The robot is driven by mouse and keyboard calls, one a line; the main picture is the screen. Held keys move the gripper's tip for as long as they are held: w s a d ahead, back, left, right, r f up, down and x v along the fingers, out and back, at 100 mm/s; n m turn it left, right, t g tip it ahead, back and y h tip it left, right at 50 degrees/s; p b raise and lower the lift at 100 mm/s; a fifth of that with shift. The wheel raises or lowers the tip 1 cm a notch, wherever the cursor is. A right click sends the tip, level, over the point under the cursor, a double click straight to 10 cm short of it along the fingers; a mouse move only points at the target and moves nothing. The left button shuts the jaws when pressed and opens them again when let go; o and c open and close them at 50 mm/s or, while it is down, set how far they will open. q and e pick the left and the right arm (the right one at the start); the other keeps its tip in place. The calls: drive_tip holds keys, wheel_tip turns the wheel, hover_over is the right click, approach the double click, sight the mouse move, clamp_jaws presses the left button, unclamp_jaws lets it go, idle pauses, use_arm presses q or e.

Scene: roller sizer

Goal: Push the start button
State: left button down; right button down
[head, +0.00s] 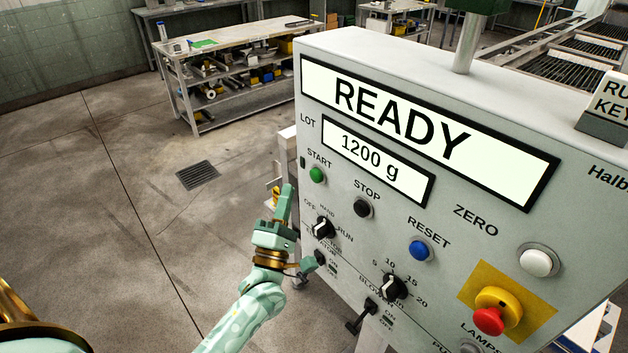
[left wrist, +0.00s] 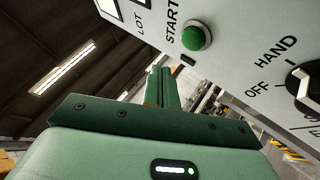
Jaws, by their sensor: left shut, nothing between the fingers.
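The green start button (head: 317,175) sits on the grey control panel (head: 285,65), under the word START at the panel's left side. It also shows in the left wrist view (left wrist: 196,37), above and right of my fingers. My left gripper (head: 286,190) is shut and empty, its fingers pointing up. In the head view its fingertips are left of and slightly below the button, with a visible gap. In the left wrist view the shut fingers (left wrist: 162,85) appear apart from the button. My right gripper is not in view.
The panel also carries a black STOP button (head: 362,208), a blue RESET button (head: 421,250), a white ZERO button (head: 538,262), a red emergency knob (head: 489,320) and a HAND/OFF/RUN selector (head: 324,228). The display (head: 400,120) reads READY. Open floor lies left; a workbench (head: 235,45) stands behind.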

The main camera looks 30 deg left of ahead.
sight(311, 171)
use_arm(q)
drive_tip(key=w, duration=0.1)
drive_tip(key=w+d, duration=0.1)
drive_tip(key=w, duration=0.1)
drive_tip(key=shift+w+d+b, duration=0.2)
drive_tip(key=shift+d+b, duration=0.05)
drive_tip(key=shift+b, duration=0.05)
idle(0.9)
drive_tip(key=shift+w, duration=0.1)
idle(0.9)
drive_tip(key=shift+w+d, duration=0.15)
drive_tip(key=shift+w, duration=0.15)
drive_tip(key=shift+w+d, duration=0.2)
drive_tip(key=shift+w, duration=0.25)
idle(0.8)
drive_tip(key=shift+s, duration=0.1)
drive_tip(key=shift+s+a+p, duration=0.3)
drive_tip(key=shift+s+a, duration=0.05)
drive_tip(key=shift+s, duration=0.4)
